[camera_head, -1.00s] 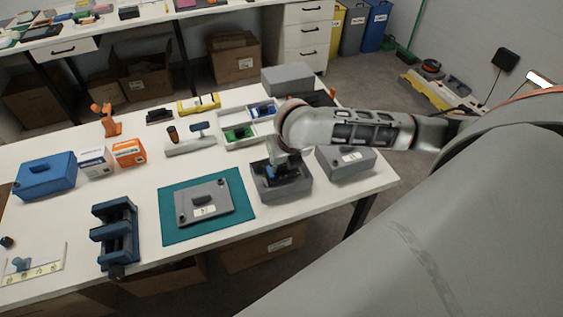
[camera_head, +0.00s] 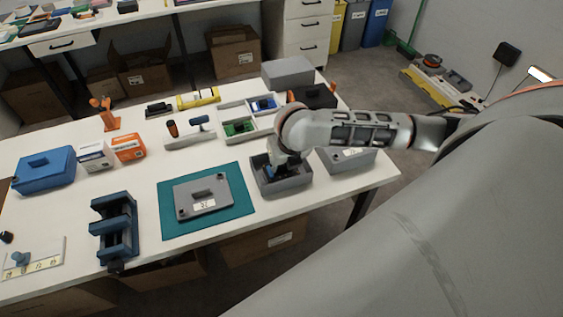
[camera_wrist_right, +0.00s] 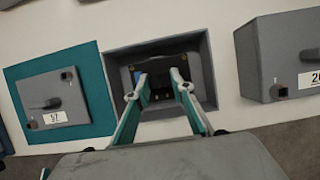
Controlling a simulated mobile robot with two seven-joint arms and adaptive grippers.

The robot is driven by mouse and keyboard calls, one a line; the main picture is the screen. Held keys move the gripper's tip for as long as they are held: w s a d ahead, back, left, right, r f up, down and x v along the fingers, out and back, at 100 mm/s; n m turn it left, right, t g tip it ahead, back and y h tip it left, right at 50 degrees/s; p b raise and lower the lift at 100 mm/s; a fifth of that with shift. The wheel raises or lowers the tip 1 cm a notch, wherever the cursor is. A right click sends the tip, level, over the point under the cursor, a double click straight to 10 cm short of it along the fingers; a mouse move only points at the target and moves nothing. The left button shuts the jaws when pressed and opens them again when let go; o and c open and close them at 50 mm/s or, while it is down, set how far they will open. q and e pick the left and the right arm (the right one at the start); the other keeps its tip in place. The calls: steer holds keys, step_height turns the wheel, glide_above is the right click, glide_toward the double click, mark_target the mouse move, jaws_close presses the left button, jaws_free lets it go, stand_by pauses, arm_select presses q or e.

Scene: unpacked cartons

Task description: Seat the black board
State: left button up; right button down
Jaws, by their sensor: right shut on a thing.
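The open grey box (camera_head: 296,183) stands on the white table beside the teal mat, and it fills the middle of the right wrist view (camera_wrist_right: 204,62). My right gripper (camera_head: 277,167) reaches down inside it. In the right wrist view its fingertips (camera_wrist_right: 158,84) are closed on the dark board (camera_wrist_right: 160,92), low in the box. The fingers and walls hide much of the board, so I cannot tell whether it lies flat on the floor of the box. My left gripper is not in view.
A grey lid (camera_head: 220,190) lies on the teal mat (camera_head: 239,222) to the left. A closed grey box (camera_head: 347,160) stands close on the right. A tray with green and blue parts (camera_head: 236,115) is behind. A blue vise (camera_head: 116,228) stands farther left.

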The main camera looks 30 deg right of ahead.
steer(key=shift+f, duration=0.45)
steer(key=c, duration=1.7)
jaws_free()
steer(key=v, duration=1.2)
steer(key=shift+s, duration=0.1)
